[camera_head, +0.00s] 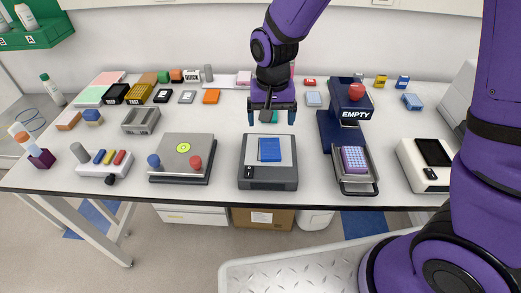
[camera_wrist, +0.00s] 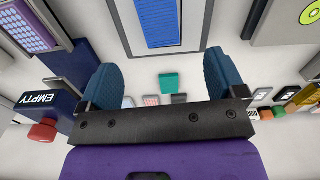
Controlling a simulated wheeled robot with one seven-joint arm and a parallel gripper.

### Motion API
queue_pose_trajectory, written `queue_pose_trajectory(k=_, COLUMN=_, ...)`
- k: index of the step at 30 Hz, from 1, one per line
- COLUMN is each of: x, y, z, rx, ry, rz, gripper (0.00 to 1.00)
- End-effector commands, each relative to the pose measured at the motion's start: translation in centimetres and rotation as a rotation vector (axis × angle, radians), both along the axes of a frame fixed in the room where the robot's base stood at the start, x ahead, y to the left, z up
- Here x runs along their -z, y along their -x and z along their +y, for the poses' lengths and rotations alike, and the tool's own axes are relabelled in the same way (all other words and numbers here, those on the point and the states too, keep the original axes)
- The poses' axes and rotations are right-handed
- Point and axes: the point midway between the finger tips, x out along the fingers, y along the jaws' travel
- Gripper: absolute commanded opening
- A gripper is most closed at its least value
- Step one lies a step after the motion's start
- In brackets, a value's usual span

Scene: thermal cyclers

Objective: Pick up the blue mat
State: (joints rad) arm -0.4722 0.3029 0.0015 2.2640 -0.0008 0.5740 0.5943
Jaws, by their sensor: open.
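The blue mat (camera_head: 269,149) lies on the light top plate of a grey box-shaped device (camera_head: 268,184) at the front middle of the table. In the wrist view the blue mat (camera_wrist: 160,22) is ribbed, at the top edge and partly cut off. My gripper (camera_head: 271,119) is above the table, behind the mat and device, pointing down. Its two blue fingers are spread wide and empty in the wrist view (camera_wrist: 161,82), apart from the mat.
A teal block (camera_wrist: 168,81) shows between my fingers, farther down. The EMPTY-labelled device (camera_head: 340,131) with a red knob stands right, with a purple-topped plate (camera_head: 353,159) at its front. A stirrer-like device (camera_head: 183,157) stands left. Several small boxes line the back.

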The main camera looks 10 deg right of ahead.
Motion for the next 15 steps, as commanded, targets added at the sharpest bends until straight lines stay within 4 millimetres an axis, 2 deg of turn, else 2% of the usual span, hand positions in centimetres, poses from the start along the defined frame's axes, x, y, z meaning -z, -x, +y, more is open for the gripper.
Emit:
queue_pose_trajectory(k=9, x=4.4, y=0.0, z=0.0, rx=0.0, ry=0.002, rz=0.004, gripper=0.89)
queue_pose_trajectory(k=15, x=5.6, y=0.0, z=-0.1, rx=0.0, ry=0.001, rz=0.001, gripper=0.89)
